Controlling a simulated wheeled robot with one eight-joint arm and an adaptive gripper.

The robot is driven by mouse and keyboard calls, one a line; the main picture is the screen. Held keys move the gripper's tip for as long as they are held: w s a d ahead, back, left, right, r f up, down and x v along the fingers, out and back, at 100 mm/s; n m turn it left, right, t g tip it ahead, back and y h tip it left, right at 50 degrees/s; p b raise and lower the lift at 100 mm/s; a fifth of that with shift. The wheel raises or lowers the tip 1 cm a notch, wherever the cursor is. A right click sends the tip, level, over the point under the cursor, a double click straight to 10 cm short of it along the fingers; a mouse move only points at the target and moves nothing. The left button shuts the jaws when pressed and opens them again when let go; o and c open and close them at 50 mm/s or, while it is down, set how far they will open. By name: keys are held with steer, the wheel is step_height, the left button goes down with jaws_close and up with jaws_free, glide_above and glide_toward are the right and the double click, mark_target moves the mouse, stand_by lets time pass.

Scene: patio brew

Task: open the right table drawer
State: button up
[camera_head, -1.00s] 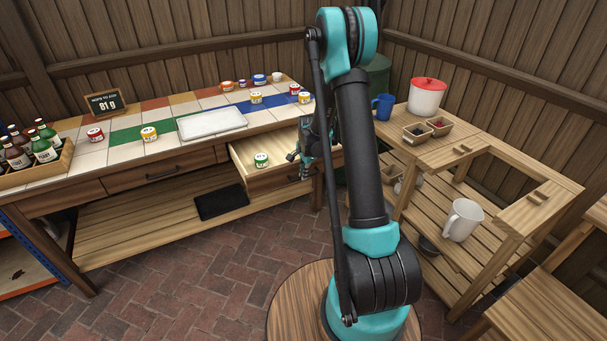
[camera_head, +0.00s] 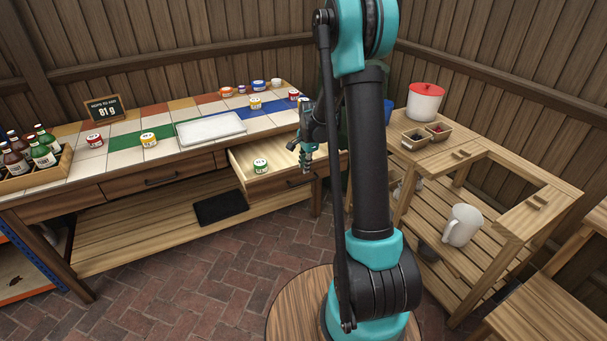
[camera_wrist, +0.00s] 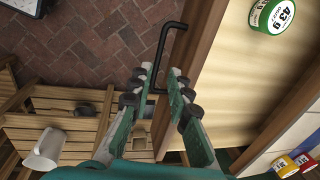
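The right table drawer (camera_head: 268,188) is pulled out from under the tiled table, and its pale wooden inside shows. A green-labelled jar (camera_head: 260,166) stands in it; in the wrist view the jar (camera_wrist: 278,16) reads 43 g. The drawer's black bar handle (camera_wrist: 164,45) shows at the drawer's outer face in the wrist view. My gripper (camera_head: 306,170) is at the right part of the drawer front, pointing down. In the wrist view its fingers (camera_wrist: 160,88) are apart, with the near end of the handle appearing between the tips. Whether they touch it is unclear.
The left drawer (camera_head: 160,182) is shut. The tabletop holds a white tray (camera_head: 211,129), several jars and a bottle crate (camera_head: 33,184). A wooden side stand (camera_head: 470,170) with a white pitcher (camera_head: 462,225) is at right. Brick floor lies clear before the table.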

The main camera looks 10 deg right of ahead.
steer(key=shift+s+d+r, duration=0.1)
steer(key=shift+s+r, duration=0.1)
steer(key=shift+r, duration=0.75)
steer(key=shift+s+r, duration=0.15)
steer(key=shift+r, duration=0.8)
steer(key=s+d+r+n+t, duration=0.2)
steer(key=s+n, duration=1.2)
steer(key=s, duration=1.7)
steer(key=shift+s+r+h, duration=0.2)
steer(key=shift+s+h, duration=0.1)
steer(key=shift+s, duration=0.1)
steer(key=shift+d, duration=0.1)
steer(key=shift+c, duration=0.4)
